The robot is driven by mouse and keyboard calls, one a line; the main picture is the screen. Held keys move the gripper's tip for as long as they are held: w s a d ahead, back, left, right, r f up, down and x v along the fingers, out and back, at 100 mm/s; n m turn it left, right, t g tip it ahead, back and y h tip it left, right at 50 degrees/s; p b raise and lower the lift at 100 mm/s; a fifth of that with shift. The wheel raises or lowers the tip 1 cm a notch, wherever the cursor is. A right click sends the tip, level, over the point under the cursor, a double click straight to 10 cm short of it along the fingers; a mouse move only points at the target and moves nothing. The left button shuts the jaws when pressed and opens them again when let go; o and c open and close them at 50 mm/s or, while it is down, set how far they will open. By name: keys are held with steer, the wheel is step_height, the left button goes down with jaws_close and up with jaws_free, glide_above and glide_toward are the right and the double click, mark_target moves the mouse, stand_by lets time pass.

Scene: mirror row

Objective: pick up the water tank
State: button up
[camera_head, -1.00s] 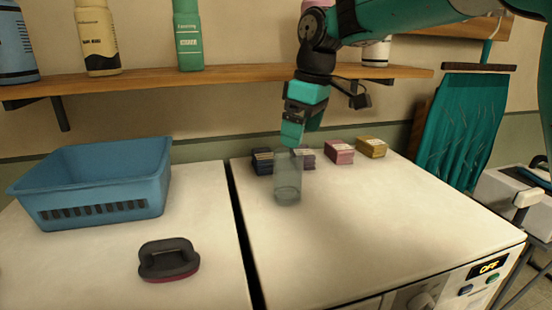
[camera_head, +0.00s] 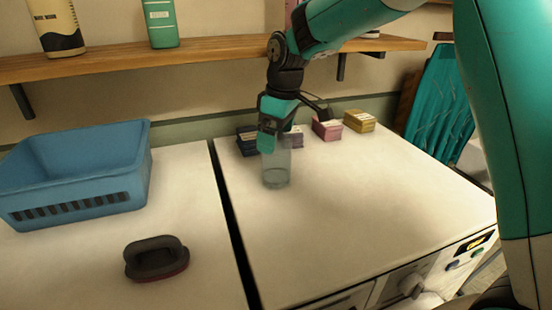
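A clear, see-through cylindrical container (camera_head: 277,174), which looks like the water tank, stands upright on the white top of the right-hand machine (camera_head: 340,215). My gripper (camera_head: 267,146) comes down from above with its teal fingers at the tank's upper part. A finger overlaps the tank's left upper side in the picture. The far finger is mostly hidden, so I cannot tell whether the fingers touch the tank or are closed on it.
Several small boxes stand behind the tank, including a pink box (camera_head: 326,129) and a yellow box (camera_head: 359,121). A blue basket (camera_head: 75,190) and a dark-handled brush (camera_head: 156,259) sit on the left surface. A wooden shelf (camera_head: 200,48) with bottles runs above. The right machine's front top is clear.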

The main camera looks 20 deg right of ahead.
steer(key=shift+w+a+f, duration=0.1)
steer(key=shift+f, duration=1.35)
steer(key=c, duration=1.2)
steer(key=shift+c, duration=0.2)
steer(key=shift+r, duration=0.2)
steer(key=s+r+b, duration=0.3)
steer(key=s+b, duration=0.3)
steer(key=s, duration=1.2)
steer(key=shift+b, duration=0.35)
steer(key=shift+r, duration=0.1)
stand_by(0.6)
